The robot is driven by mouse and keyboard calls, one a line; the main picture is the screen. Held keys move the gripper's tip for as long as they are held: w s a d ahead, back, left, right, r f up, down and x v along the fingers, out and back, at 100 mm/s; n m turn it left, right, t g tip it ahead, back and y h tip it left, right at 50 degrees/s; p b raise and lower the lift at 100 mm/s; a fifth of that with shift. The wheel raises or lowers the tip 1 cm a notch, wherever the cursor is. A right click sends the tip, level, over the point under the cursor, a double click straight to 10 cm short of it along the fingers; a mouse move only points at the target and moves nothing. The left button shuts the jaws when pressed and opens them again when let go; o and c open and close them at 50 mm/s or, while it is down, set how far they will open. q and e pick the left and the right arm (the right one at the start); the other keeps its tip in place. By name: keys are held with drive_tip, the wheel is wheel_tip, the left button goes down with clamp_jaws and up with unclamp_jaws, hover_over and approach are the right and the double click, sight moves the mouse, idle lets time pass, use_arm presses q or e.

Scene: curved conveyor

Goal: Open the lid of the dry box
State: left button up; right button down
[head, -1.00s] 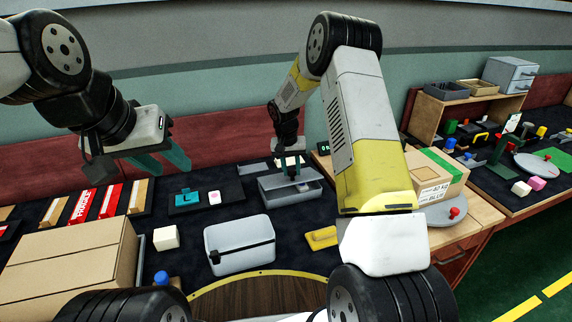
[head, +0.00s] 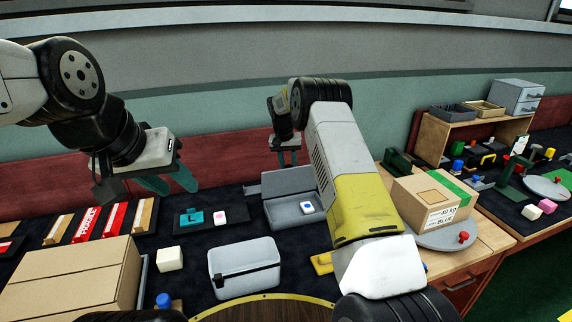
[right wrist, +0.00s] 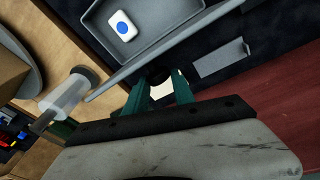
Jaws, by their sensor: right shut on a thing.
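The dry box (head: 313,213) is a shallow grey box at mid-table in the head view, its grey lid (head: 268,187) raised along its far side. Inside lies a white item with a blue dot (head: 307,208), also visible in the right wrist view (right wrist: 123,26). My right gripper (head: 287,157) is above and behind the box, shut at the raised lid. In the right wrist view its green fingers (right wrist: 160,97) meet the lid's edge around a dark round part, partly hidden. My left gripper (head: 170,183) hangs open and empty at the left, above the table.
A closed grey box with a black latch (head: 246,270) stands in front. A cardboard box (head: 75,272) is at front left, a white cube (head: 169,259) beside it. A labelled carton (head: 430,203) sits on a round plate at right. A dark tray with teal and white items (head: 205,219) lies left.

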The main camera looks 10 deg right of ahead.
drive_tip(key=shift+w+a+f, duration=0.3)
drive_tip(key=shift+w+a, duration=0.05)
drive_tip(key=shift+w, duration=0.3)
drive_tip(key=shift+w+a+f, duration=0.3)
drive_tip(key=shift+w+f, duration=0.05)
drive_tip(key=shift+w, duration=0.35)
drive_tip(key=shift+w+a+f, duration=0.3)
drive_tip(key=shift+w+a, duration=0.05)
drive_tip(key=shift+w, duration=0.3)
drive_tip(key=c, duration=1.1)
unclamp_jaws()
drive_tip(key=shift+w+a+f, duration=0.1)
drive_tip(key=shift+w+a, duration=0.05)
drive_tip(key=shift+w, duration=0.05)
drive_tip(key=shift+d+r, duration=0.2)
drive_tip(key=shift+d, duration=0.25)
drive_tip(key=r, duration=0.5)
drive_tip(key=s+a+r, duration=0.1)
drive_tip(key=r, duration=0.1)
drive_tip(key=shift+r, duration=0.25)
